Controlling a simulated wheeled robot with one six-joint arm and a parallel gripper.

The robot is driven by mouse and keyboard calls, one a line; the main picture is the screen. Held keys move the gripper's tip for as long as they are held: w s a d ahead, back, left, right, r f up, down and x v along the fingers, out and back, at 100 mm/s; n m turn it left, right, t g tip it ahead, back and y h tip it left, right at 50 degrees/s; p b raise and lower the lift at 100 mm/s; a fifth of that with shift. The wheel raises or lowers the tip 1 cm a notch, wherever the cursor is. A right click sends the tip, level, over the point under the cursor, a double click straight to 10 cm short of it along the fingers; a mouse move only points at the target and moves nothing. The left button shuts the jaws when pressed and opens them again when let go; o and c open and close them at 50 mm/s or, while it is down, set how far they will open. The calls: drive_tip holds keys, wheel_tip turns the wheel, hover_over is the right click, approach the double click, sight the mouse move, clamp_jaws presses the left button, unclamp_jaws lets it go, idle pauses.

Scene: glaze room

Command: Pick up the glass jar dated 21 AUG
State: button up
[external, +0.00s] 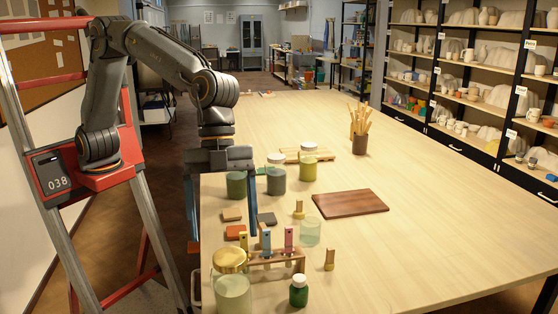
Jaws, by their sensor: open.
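Several glass jars stand on the left part of the table, and no date can be read on any of them. They are a dark green jar (236,185), a grey-blue jar (276,181), a yellow-green jar (308,169), a pale clear jar (310,232) and a large gold-lidded jar (231,291) at the near edge. A small green bottle (299,292) stands beside the wooden rack. My gripper (223,237) points down, open and empty, at the table's left edge. One finger appears left of the edge, the other in front of the tiles.
A wooden rack (290,258) with coloured test pieces stands near the front. Small tiles (232,214), a brown board (350,203) and a cup of wooden tools (360,142) are nearby. The table's right side (450,210) is clear.

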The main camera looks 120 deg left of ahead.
sight(226, 249)
drive_tip(key=f, duration=0.5)
drive_tip(key=shift+w+d+f, duration=0.1)
drive_tip(key=shift+w+d, duration=0.1)
drive_tip(key=shift+w, duration=0.1)
drive_tip(key=shift+a+p+x, duration=0.15)
drive_tip(key=shift+p+x, duration=0.65)
drive_tip(key=shift+x, duration=1.15)
drive_tip(key=shift+a+p+x, duration=0.1)
drive_tip(key=shift+p+x, duration=0.7)
drive_tip(key=shift+x, duration=1.15)
drive_tip(key=shift+w, duration=0.1)
drive_tip(key=c, duration=1.7)
